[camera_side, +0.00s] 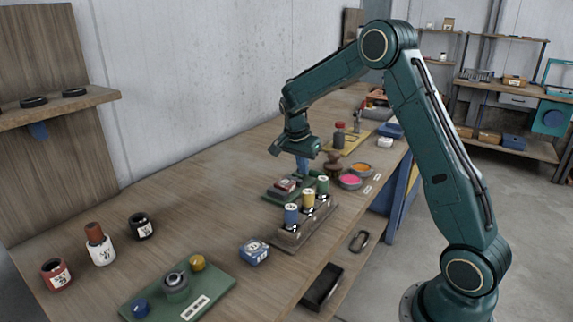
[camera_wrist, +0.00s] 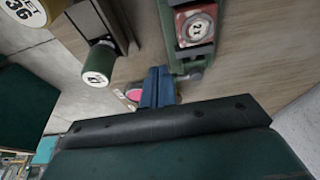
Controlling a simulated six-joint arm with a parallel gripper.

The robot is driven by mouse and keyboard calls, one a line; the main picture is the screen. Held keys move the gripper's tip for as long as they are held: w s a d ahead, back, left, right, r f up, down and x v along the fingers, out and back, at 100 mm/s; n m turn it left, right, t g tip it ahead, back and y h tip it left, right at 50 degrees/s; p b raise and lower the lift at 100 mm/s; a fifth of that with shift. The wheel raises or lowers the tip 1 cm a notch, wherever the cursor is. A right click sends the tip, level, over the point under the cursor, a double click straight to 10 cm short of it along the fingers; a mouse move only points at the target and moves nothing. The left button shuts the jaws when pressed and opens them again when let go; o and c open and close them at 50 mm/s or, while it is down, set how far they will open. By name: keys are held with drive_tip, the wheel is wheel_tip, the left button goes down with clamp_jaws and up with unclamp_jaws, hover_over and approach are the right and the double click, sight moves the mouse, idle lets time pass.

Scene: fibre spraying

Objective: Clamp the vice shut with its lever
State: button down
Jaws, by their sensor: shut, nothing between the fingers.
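The vice (camera_side: 270,194) is a low green fixture on the bench with a red block (camera_side: 286,185) sitting in it. I cannot make out the lever clearly in either view. My gripper (camera_side: 302,169) points down just behind and to the right of the vice, with its blue fingers together and empty. In the wrist view the fingers (camera_wrist: 158,88) are beside the near end of the vice; I cannot tell whether they touch it.
A rack (camera_side: 289,239) with blue, yellow and green spools stands close in front of the vice. Bowls of pink (camera_side: 350,180) and orange (camera_side: 361,168) material stand to the right. A green board (camera_side: 210,293) and jars lie at front left. The bench's back left is clear.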

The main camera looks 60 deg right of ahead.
sight(311, 171)
drive_tip(key=x, duration=0.4)
drive_tip(key=shift+d, duration=1.15)
drive_tip(key=shift+d+f, duration=0.2)
drive_tip(key=shift+d, duration=0.55)
